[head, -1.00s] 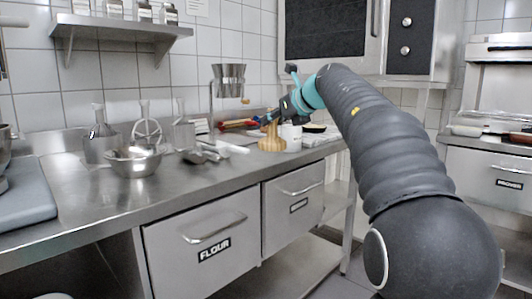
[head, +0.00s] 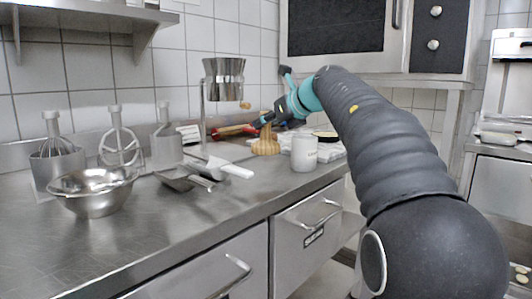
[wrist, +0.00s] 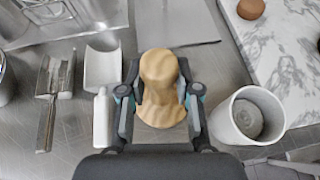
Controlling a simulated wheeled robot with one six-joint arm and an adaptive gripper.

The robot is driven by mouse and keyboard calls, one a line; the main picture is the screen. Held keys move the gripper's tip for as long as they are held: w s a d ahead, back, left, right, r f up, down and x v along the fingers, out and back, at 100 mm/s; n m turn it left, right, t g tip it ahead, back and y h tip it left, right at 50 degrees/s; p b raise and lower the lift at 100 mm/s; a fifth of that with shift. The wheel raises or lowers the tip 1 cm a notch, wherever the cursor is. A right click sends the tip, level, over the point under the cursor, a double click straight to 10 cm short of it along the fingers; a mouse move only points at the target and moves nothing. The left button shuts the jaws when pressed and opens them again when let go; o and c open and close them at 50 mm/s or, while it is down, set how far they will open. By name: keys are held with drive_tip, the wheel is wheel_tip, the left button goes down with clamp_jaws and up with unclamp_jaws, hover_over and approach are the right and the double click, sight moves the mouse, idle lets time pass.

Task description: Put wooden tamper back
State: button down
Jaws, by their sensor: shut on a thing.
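The wooden tamper (head: 265,145) is a pale turned piece with a wide ribbed lower end. My gripper (head: 268,119) is shut on its upper part. In the wrist view the tamper (wrist: 160,72) is between the two fingers of my gripper (wrist: 160,98), which touch it on both sides. It looks upright over the steel counter. I cannot tell whether its lower end touches the counter.
A marble board (wrist: 285,60) bearing a brown disc (wrist: 250,9) is at right. The front counter is clear.

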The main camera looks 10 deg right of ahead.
sight(272, 143)
drive_tip(key=shift+f+b, duration=0.75)
drive_tip(key=shift+f, duration=2.45)
drive_tip(key=shift+f, duration=0.15)
drive_tip(key=c, duration=0.8)
unclamp_jaws()
drive_tip(key=shift+r, duration=0.2)
drive_tip(key=v, duration=1.2)
drive_tip(key=shift+f, duration=0.1)
